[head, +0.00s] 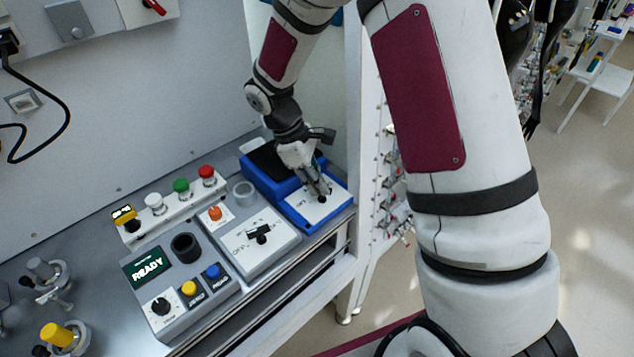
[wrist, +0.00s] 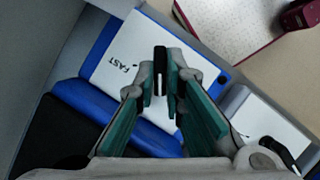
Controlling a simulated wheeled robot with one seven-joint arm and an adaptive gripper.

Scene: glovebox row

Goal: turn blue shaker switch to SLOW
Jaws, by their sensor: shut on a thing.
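The blue shaker (head: 262,185) stands at the right end of the bench, with a dark top and a white switch panel (head: 300,208) on its front. It also shows in the wrist view (wrist: 75,95). The black switch knob (wrist: 160,72) sits on this panel, between my fingertips. My gripper (head: 321,192) reaches down onto the panel and is shut on the knob; it also fills the middle of the wrist view (wrist: 160,85). The word FAST is readable left of the knob in the wrist view. The other marks are hidden by my fingers, and I cannot tell the knob's pointed position.
Left of the shaker is a grey box with a black OFF switch (head: 261,235) and an orange button (head: 215,213). Further left is a console with a READY display (head: 148,266). Behind stands a row of coloured buttons (head: 181,187). A white post (head: 365,130) rises close on the right.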

